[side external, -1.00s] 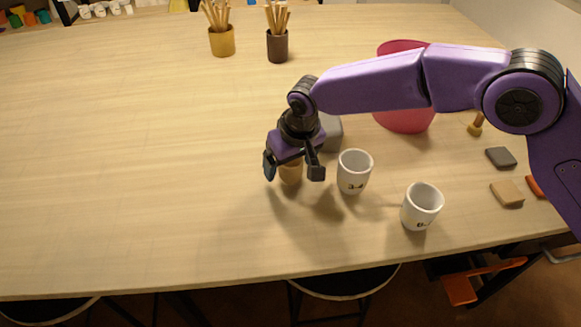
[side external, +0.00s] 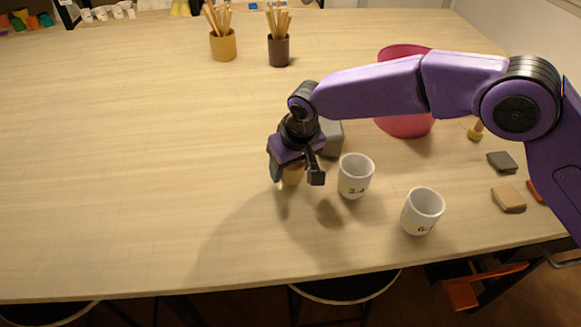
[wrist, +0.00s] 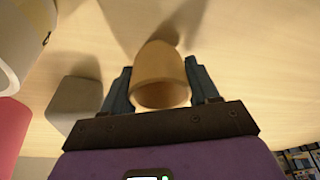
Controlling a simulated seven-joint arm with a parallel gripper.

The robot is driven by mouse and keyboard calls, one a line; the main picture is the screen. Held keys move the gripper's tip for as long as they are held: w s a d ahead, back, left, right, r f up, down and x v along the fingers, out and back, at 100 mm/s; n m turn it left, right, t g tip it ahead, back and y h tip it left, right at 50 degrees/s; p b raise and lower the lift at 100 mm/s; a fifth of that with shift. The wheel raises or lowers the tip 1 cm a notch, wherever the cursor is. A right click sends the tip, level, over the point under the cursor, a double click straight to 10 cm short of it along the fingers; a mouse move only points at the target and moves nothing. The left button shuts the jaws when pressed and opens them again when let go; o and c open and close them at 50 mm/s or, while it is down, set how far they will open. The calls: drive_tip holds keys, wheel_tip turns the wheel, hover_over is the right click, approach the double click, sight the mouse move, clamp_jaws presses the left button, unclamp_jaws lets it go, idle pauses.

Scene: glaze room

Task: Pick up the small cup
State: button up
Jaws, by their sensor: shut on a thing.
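A small tan cup (side external: 292,176) stands near the middle of the table, partly hidden by my gripper. My gripper (side external: 297,177) points down with one finger on each side of the cup and is shut on it. In the wrist view the cup (wrist: 160,75) sits between the two dark fingers of my gripper (wrist: 159,75). I cannot tell for sure whether its base touches the table. A larger white cup (side external: 355,178) with dark marks stands close to the right, and another white cup (side external: 422,211) stands farther right and nearer the front edge.
A grey block (side external: 332,139) stands just behind my gripper, with a pink bucket (side external: 404,126) behind to the right. Flat dark (side external: 502,162) and tan (side external: 508,200) pieces lie at right. A yellow pot (side external: 223,46) and brown pot (side external: 279,52) stand at the back. The table's left is clear.

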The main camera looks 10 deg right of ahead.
wheel_tip(320, 180, up, 2)
drive_tip(key=shift+r, duration=0.2)
drive_tip(key=s+d+r, duration=1)
